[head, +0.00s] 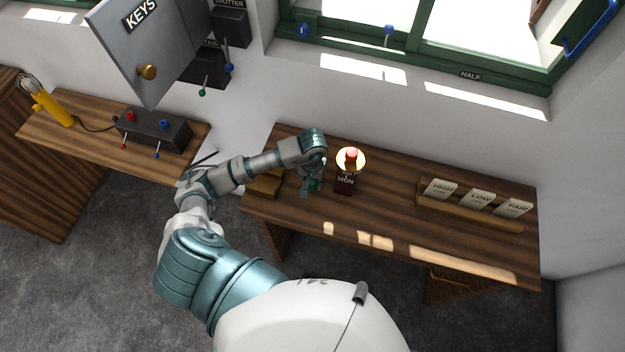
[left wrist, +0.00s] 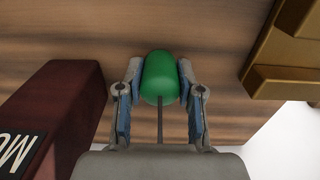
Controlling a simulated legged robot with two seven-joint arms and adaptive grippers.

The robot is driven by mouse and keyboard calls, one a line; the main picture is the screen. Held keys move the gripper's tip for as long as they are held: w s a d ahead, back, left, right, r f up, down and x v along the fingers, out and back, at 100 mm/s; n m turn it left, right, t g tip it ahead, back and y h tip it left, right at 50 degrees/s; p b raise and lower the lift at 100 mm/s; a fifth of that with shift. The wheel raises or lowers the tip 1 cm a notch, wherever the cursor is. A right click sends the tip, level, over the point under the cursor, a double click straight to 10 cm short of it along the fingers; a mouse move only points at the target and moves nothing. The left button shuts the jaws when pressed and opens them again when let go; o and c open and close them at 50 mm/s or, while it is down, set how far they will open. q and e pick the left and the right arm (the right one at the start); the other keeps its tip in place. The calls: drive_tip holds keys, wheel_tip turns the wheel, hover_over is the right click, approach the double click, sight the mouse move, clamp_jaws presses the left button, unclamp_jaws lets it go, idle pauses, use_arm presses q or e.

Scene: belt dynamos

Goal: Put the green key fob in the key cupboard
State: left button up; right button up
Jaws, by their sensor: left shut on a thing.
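The green key fob (left wrist: 160,78) is a rounded green piece with a thin dark stem, held between the two fingers of my left gripper (left wrist: 160,72) in the left wrist view. In the head view my left gripper (head: 310,190) is over the desk, and only a little of the fob (head: 315,184) shows beside the fingers. The gripper is shut on it. The grey key cupboard (head: 120,40), marked KEYS with a brass knob, is on the wall at the upper left, well away from the gripper. Its inside is hidden. My right gripper is not in view.
A dark block marked MON (head: 346,187) with a red-topped lit piece stands close right of the gripper. A brass-coloured block (head: 264,184) is close left. A card rack (head: 470,211) is farther right. A side bench (head: 85,120) holds a switch box (head: 152,130).

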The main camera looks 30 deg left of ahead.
use_arm(q)
drive_tip(key=o, duration=1.2)
drive_tip(key=shift+c, duration=0.2)
